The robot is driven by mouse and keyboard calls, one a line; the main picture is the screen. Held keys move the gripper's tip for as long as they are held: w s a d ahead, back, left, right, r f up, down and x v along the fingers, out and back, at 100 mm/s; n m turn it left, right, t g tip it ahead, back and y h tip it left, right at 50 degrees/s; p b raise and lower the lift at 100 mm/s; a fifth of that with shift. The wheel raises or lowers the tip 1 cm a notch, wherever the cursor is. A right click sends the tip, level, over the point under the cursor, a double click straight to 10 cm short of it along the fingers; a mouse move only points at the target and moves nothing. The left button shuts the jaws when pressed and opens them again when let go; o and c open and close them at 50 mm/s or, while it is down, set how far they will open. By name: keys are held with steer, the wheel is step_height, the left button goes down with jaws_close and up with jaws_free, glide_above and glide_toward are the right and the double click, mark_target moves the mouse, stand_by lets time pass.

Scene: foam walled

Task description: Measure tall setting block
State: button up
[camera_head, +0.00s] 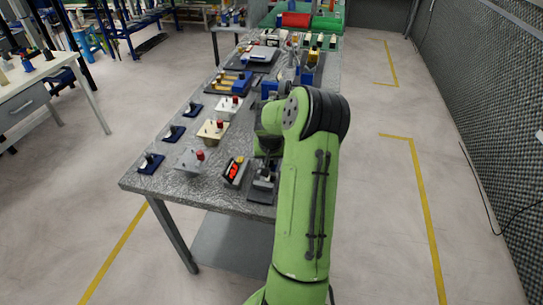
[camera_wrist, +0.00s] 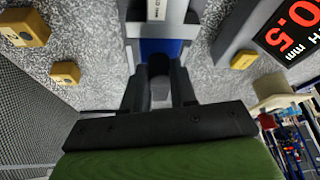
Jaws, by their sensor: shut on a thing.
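My gripper (camera_wrist: 159,95) is over the near end of the table, beside a small gauge display with red digits (camera_head: 234,171). In the wrist view its two dark fingers are closed around a dark grey piece (camera_wrist: 158,66). Directly beyond that piece is a blue part (camera_wrist: 161,46), with a white label ending in "mm" (camera_wrist: 156,9). I cannot tell whether these form one block. The display also shows at the upper right of the wrist view (camera_wrist: 289,32), reading part of a number ending in 0.5 mm. A grey metal stand (camera_head: 263,184) is right of the display, partly hidden by my arm.
Several small navy stands, one nearest the corner (camera_head: 150,163), line the table's (camera_head: 150,184) left edge. Yellow blocks (camera_wrist: 65,73) show in the wrist view. Floor right of the table is clear.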

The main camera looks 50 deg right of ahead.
steer(key=shift+a, duration=0.15)
steer(key=o, duration=0.9)
steer(key=p+v, duration=0.2)
steer(key=v, duration=1.3)
steer(key=shift+s+r, duration=0.1)
steer(key=shift+r, duration=0.25)
